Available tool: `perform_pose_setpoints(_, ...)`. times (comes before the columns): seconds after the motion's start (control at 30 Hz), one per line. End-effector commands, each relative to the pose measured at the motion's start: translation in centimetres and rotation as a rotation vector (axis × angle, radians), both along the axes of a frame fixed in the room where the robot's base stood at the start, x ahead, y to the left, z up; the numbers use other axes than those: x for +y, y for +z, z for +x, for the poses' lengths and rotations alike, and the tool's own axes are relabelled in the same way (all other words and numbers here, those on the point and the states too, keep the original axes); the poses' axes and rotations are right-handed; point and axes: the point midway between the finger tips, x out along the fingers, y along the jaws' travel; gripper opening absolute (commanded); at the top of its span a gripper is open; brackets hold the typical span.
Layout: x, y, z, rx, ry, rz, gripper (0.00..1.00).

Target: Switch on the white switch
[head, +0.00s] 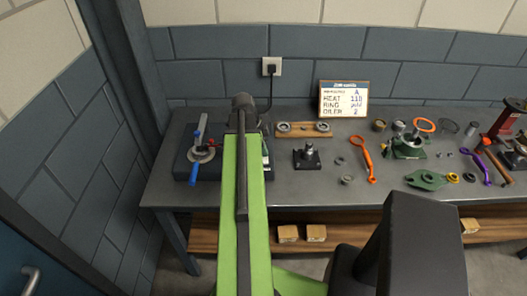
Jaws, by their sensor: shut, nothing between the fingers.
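My arm reaches out over the bench, and my dark gripper (243,101) is at its far end, near the back of the bench. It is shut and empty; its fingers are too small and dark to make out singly. No white switch can be picked out for certain. A dark device with a pale part (265,152) stands behind my arm, which hides most of it. A black cable runs from it up to a plug in a pale wall socket (271,66). Whether my gripper touches the device cannot be told.
Left of my arm, a dark block (181,166) carries a clamp with blue handles (194,172). To the right on the bench (306,189) are a wooden ring holder (304,130), a black fixture (307,157), an orange wrench (364,159) and a sign (343,100).

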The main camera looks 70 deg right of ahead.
Motion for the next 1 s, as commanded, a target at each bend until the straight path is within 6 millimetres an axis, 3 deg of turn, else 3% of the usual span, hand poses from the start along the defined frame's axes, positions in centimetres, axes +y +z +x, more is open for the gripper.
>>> perform_pose_setpoints(0.27,-1.0,-1.5,0.4,0.0,0.0,0.0,0.0)
perform_pose_setpoints(1.0,1.0,-0.8,-0.3,0.0,0.0,0.003,0.0)
